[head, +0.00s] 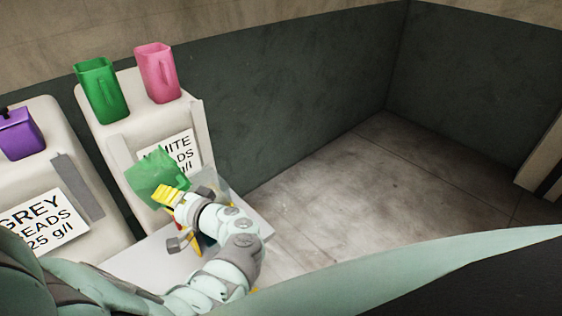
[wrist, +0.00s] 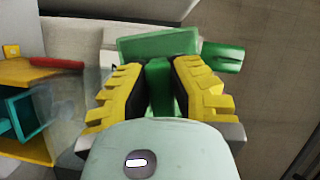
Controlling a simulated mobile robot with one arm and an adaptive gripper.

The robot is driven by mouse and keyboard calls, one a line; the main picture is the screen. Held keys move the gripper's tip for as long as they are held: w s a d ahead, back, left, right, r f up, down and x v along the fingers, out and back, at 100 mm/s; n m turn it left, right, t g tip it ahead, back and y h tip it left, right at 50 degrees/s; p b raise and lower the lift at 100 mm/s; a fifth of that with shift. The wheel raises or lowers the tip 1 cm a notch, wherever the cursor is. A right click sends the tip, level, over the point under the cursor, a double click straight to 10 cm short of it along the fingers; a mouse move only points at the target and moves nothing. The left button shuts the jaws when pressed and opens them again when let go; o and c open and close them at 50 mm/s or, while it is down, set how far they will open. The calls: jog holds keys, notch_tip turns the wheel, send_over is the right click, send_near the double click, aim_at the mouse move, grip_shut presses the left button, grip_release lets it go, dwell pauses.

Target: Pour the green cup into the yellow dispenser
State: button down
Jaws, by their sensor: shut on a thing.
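My gripper (head: 169,195) has yellow fingers and is shut on a green cup (head: 150,176) in front of the machine with the white beads label. In the wrist view my gripper (wrist: 160,82) has the green handle between its fingers, with the held green cup's body (wrist: 158,44) beyond. The held cup looks tilted; its contents are hidden. A second green cup (head: 101,88) stands upright on top of that machine. In the wrist view a yellow structure (wrist: 30,72) with a red bar sits at the left; I cannot tell whether it is the yellow dispenser.
A pink cup (head: 157,72) stands beside the second green cup. A purple container (head: 20,133) sits on the grey beads machine (head: 45,180) at left. A teal box (wrist: 22,113) and a clear container (wrist: 66,108) show in the wrist view. Floor (head: 350,190) at right is clear.

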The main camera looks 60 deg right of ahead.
aim_at(181, 190)
jog(key=shift+s+d+f+m+t+b, duration=0.1)
jog(key=shift+d+f+m+t+b, duration=0.3)
jog(key=shift+m, duration=0.4)
jog(key=shift+s+d+r+m+t, duration=0.1)
jog(key=shift+d+r+m+t, duration=0.2)
jog(key=shift+m, duration=0.7)
jog(key=shift+s+d+r+m+t, duration=0.1)
jog(key=shift+d+r+m+t, duration=0.4)
jog(key=shift+m, duration=0.6)
jog(key=shift+s+d+r+m, duration=0.15)
jog(key=shift+d+r+m, duration=0.25)
jog(key=shift+m, duration=0.5)
jog(key=shift+t, duration=0.3)
jog(key=shift+a+f, duration=0.1)
